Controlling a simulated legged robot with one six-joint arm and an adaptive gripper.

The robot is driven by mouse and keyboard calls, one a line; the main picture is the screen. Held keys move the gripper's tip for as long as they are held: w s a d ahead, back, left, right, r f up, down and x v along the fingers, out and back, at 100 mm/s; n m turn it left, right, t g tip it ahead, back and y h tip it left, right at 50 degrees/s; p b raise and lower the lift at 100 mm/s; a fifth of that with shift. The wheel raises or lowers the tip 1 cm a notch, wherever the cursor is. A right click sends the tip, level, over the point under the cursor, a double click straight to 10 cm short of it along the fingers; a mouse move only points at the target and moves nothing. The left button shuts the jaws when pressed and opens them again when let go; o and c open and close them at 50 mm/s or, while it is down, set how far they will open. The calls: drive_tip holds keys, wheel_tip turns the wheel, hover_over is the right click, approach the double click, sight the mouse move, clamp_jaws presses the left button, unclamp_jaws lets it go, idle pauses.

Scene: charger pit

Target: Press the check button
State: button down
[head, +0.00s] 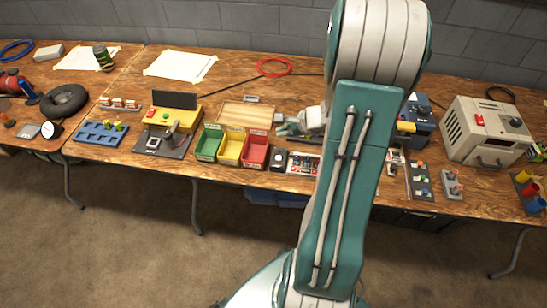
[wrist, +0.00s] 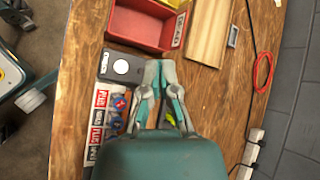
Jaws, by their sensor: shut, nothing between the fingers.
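A dark grey box with a round white button (wrist: 121,67) lies on the table in the wrist view, left of my fingertips. The same box (head: 278,157) shows in the head view, just right of the red bin. I cannot read any label that marks it as the check button. In the head view, my arm hides part of the table. A yellow tester (head: 182,117) with red and green buttons stands farther left.
A red bin (wrist: 145,25) and a wooden board (wrist: 208,30) lie beyond my fingertips. A labelled panel (wrist: 103,125) with red and blue parts lies close to the left of my gripper. A beige machine (head: 485,130) stands at the right. Bare wood lies right of the gripper.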

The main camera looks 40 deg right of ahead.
sight(280, 158)
wheel_tip(280, 158, down, 8)
drive_tip(key=shift+a+r, duration=0.1)
drive_tip(key=shift+a, duration=0.05)
drive_tip(key=shift+a+f, duration=0.25)
drive_tip(key=shift+f, duration=0.15)
idle(0.3)
drive_tip(key=shift+d, duration=0.1)
idle(0.3)
drive_tip(key=shift+f, duration=0.1)
idle(0.8)
drive_tip(key=shift+f, duration=0.3)
drive_tip(key=shift+f, duration=0.35)
idle(0.7)
drive_tip(key=shift+r, duration=0.8)
